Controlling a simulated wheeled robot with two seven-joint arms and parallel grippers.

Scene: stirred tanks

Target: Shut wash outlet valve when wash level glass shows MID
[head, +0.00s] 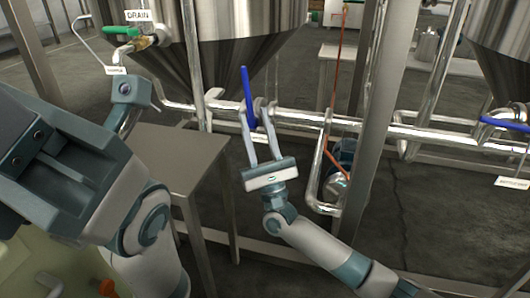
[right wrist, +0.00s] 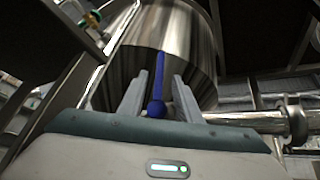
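A blue lever (head: 248,96) stands upright on a valve in the steel pipe below the left tank. Its small label (head: 259,138) is partly covered and unreadable. My right gripper (head: 258,118) is open, with its fingers reaching up to the valve at the lever's base. In the right wrist view the blue lever (right wrist: 158,82) rises between the two spread fingers; I cannot tell whether they touch it. A second blue lever (head: 504,123) lies tilted on the pipe at the far right. I see no level glass.
A green lever (head: 117,30) under a DRAIN label (head: 138,16) is at upper left. A steel table (head: 185,150) stands left of my right gripper. A steel post (head: 382,110) and a bent pipe (head: 317,175) stand to its right. The left tank (head: 235,45) hangs above.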

